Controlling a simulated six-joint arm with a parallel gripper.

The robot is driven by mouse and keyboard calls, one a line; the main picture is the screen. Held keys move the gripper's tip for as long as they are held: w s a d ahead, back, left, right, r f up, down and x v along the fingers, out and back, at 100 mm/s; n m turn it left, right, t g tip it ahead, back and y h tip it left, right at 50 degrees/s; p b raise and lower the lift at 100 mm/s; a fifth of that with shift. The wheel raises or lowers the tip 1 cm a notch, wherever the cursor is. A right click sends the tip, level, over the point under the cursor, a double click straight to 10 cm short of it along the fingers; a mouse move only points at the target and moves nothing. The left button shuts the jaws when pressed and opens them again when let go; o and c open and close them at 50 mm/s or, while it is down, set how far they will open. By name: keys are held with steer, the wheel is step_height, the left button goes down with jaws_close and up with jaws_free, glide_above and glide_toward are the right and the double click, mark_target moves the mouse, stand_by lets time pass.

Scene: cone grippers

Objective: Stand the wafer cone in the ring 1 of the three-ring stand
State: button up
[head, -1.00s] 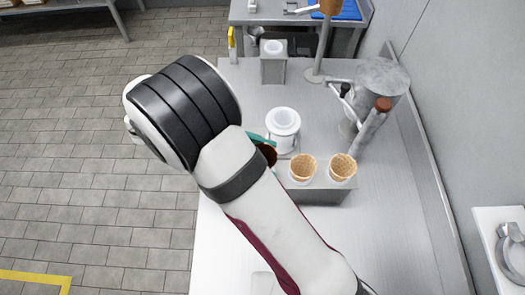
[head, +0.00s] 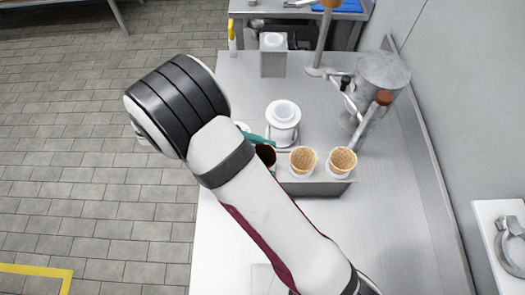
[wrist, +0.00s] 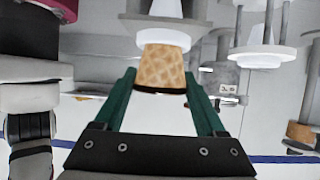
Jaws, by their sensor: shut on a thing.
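The wafer cone, brown with a dark mouth, shows in the head view (head: 266,153), partly covered by my arm. In the wrist view, which looks upside down, the cone (wrist: 163,68) is between the two green fingers of my gripper (wrist: 161,82), which is shut on it. Its narrow end goes into or behind a white ring (wrist: 163,38); I cannot tell how deep it sits. The grey three-ring stand (head: 318,188) is below. Two lighter wafer cones (head: 303,160) and (head: 342,160) stand in its middle and right rings. The left ring is hidden in the head view.
A white lidded pot (head: 283,113) stands just behind the stand. A grey metal machine with a brown-capped handle (head: 383,98) is at the right. A grey box with a white top (head: 273,55) is at the back. The table right of the stand is clear.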

steer(key=shift+f, duration=0.5)
steer(key=o, duration=0.8)
steer(key=v, duration=1.2)
steer(key=shift+r, duration=0.1)
